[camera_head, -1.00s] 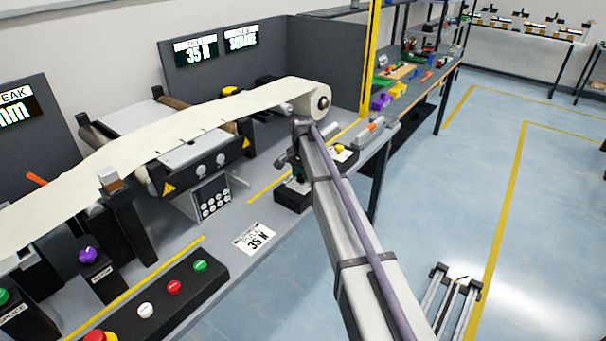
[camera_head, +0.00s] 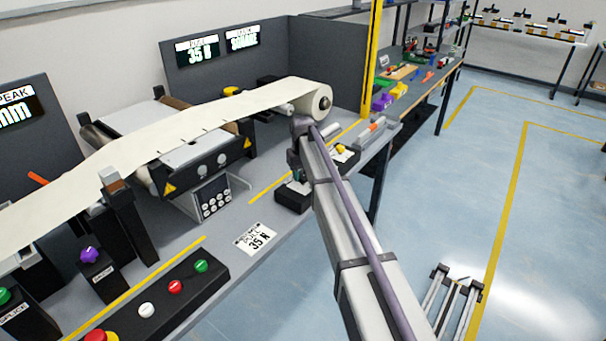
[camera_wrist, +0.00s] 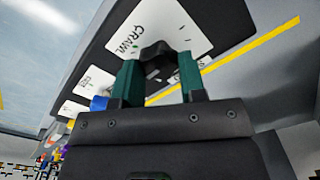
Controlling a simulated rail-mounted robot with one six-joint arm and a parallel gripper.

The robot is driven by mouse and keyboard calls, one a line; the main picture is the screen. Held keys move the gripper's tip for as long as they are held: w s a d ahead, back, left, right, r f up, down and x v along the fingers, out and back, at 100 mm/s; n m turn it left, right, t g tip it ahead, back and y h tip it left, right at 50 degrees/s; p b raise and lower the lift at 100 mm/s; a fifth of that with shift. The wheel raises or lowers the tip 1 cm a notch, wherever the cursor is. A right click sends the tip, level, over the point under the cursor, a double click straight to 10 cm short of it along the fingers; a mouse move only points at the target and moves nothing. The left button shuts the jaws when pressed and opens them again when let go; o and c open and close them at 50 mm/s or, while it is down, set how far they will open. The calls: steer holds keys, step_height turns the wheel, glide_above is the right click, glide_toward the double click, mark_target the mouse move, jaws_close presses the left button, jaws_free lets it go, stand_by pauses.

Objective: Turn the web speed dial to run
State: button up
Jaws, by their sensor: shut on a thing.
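In the wrist view, my gripper (camera_wrist: 161,80) has its two green fingers on either side of a black dial (camera_wrist: 157,52), shut on it. The dial sits on a dark box with white label plates; the plate beside it reads "CRAWL" (camera_wrist: 126,38). Part of another label shows just past the right finger, mostly covered. In the head view, the dark dial box (camera_head: 291,197) stands near the table's front edge, and my arm hides most of it and the fingers. Which mark the dial points to, I cannot tell.
A blue knob (camera_wrist: 99,103) is close to the left finger in the wrist view. In the head view, the white web (camera_head: 190,119) runs to a roll (camera_head: 312,98) behind my arm.

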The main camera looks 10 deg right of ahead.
mark_target(302, 176)
steer(key=n, duration=0.5)
steer(key=shift+a+n, duration=0.1)
steer(key=shift+n, duration=0.2)
steer(key=n, duration=0.5)
steer(key=shift+s+a+n, duration=0.1)
steer(key=shift+s+n, duration=0.05)
steer(key=shift+n, duration=0.25)
steer(key=o, duration=0.9)
steer(key=shift+o, duration=0.2)
steer(key=shift+r, duration=0.1)
step_height(302, 176, up, 11)
steer(key=p, duration=1.1)
